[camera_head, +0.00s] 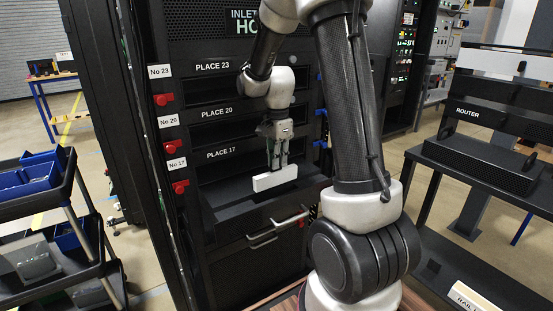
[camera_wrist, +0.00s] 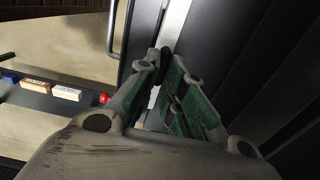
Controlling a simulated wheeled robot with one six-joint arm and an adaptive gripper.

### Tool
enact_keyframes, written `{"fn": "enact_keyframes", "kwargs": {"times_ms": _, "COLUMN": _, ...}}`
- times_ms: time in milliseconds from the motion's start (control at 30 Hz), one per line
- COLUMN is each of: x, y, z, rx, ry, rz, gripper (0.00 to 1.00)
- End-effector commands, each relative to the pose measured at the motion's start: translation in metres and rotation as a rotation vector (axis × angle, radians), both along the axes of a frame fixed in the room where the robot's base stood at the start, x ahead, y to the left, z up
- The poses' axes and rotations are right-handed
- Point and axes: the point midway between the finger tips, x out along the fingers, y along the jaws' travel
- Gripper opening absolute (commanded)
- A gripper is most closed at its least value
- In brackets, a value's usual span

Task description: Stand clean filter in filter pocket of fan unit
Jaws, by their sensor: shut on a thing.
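The clean filter (camera_head: 275,178) is a white, slim bar-shaped piece in the head view. My gripper (camera_head: 277,166) points down and is shut on its upper edge. The filter is in front of the rack, over a black unit with a flat top (camera_head: 250,213) low in the rack, which may be the fan unit. I cannot tell whether the filter touches it, and no pocket can be made out. In the wrist view, my gripper's green-padded fingers (camera_wrist: 168,75) close around a pale strip (camera_wrist: 175,30), which seems to be the filter.
The rack has labelled places with red knobs (camera_head: 181,187) on its left post. A handle (camera_head: 276,230) sticks out below the filter. A cart with blue bins (camera_head: 40,170) stands left. A black bench with a router (camera_head: 480,150) stands right.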

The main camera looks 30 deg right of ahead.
Motion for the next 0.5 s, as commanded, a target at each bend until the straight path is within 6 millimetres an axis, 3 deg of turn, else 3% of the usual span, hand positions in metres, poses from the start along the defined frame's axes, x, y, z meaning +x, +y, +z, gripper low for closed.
{"fn": "enact_keyframes", "kwargs": {"times_ms": 167, "x": 0.000, "y": 0.001, "z": -0.004, "rx": 0.000, "ry": 0.004, "rz": 0.000, "gripper": 0.00}}
{"fn": "enact_keyframes", "kwargs": {"times_ms": 500, "x": 0.000, "y": 0.001, "z": -0.038, "rx": 0.000, "ry": 0.004, "rz": 0.000, "gripper": 0.00}}
